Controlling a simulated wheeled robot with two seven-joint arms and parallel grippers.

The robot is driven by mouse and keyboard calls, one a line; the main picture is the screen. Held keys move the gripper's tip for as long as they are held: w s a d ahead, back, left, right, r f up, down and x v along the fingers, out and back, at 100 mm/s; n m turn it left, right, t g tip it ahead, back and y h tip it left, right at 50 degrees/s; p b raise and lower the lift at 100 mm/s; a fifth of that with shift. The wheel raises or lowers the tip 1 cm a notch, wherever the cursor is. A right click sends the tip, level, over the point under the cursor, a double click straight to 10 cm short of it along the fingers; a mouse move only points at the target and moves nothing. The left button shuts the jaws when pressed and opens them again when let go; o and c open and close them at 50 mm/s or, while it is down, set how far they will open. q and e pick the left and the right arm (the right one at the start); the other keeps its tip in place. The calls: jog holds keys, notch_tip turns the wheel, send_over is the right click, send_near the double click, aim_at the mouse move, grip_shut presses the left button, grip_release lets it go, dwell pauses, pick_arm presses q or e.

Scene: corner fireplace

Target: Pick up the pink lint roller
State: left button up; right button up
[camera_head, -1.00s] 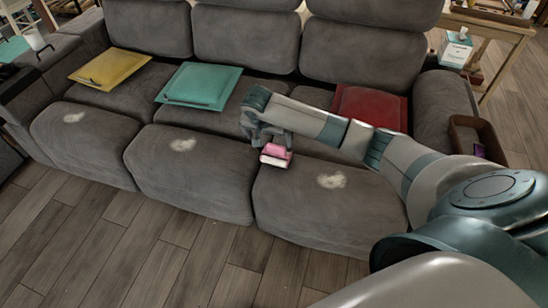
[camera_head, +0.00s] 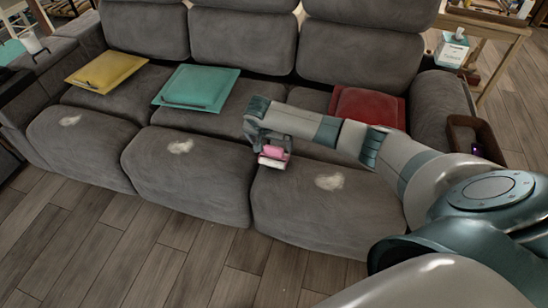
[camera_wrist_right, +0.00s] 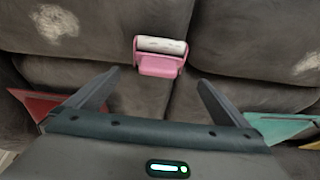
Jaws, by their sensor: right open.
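The pink lint roller (camera_head: 272,158) with its white roll lies on the grey sofa's seat, at the gap between the middle and right cushions. It also shows in the right wrist view (camera_wrist_right: 160,58), ahead of the fingertips. My right gripper (camera_head: 264,140) is right at the lint roller in the head view and hides part of it. In the right wrist view its fingers (camera_wrist_right: 158,80) are spread apart with nothing between them, and the roller sits just beyond them. My left gripper is not in view.
The grey sofa (camera_head: 200,195) has pale lint patches (camera_head: 180,147) on its seat cushions. A yellow pillow (camera_head: 105,70), a teal pillow (camera_head: 197,87) and a red pillow (camera_head: 368,104) lie along it. A brown caddy (camera_head: 478,135) hangs on the right armrest. The wooden floor in front is clear.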

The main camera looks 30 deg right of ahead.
aim_at(273, 148)
jog(key=x, duration=0.4)
jog(key=shift+f, duration=0.25)
jog(key=shift+w+d+f, duration=0.15)
jog(key=shift+d+f, duration=0.05)
jog(key=shift+f, duration=0.3)
jog(key=shift+d+f+b, duration=0.2)
jog(key=shift+f+b, duration=0.1)
jog(key=shift+f, duration=0.05)
jog(key=x, duration=0.4)
jog(key=shift+d+f+b, duration=0.15)
jog(key=shift+b, duration=0.2)
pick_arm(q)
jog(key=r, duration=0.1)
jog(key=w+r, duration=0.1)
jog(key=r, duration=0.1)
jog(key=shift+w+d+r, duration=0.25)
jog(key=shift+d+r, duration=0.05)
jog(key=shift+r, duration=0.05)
pick_arm(e)
jog(key=shift+d+f, duration=0.1)
jog(key=c, duration=1)
